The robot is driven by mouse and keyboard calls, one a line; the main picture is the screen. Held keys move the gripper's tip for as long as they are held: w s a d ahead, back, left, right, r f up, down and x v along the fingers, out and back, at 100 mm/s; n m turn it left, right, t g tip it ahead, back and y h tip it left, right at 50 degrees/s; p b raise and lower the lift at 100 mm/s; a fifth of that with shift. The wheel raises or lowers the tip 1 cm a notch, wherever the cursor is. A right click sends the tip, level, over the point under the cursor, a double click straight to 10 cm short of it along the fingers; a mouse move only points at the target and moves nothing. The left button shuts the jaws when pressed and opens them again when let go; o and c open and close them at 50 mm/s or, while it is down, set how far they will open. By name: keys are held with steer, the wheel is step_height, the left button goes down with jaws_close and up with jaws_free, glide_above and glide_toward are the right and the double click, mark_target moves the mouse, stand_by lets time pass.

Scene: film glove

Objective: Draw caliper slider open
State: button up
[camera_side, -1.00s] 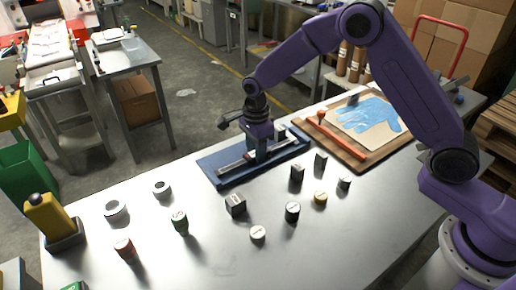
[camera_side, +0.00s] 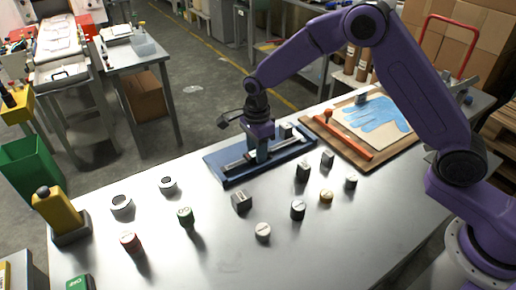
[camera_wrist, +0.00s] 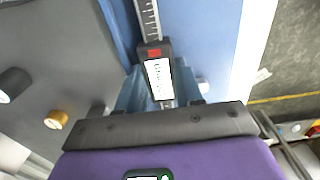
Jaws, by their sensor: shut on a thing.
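The caliper (camera_side: 236,163) lies along a blue tray (camera_side: 213,159) on the steel bench, its bar running lengthwise. My gripper (camera_side: 257,157) points down over the tray and is shut on the caliper's slider. A grey block (camera_side: 286,130) stands at the tray's right end, apart from my gripper. The side view hides most of the slider behind my fingers.
A wooden board (camera_side: 363,160) with a blue glove (camera_side: 376,116) and a red-handled tool lies right. A yellow bottle (camera_side: 56,210) stands far left.

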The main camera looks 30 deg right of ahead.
stand_by(0.4)
steer(key=o, duration=1.1)
steer(key=shift+c, duration=0.2)
steer(key=shift+o, duration=0.3)
steer(key=shift+s, duration=0.15)
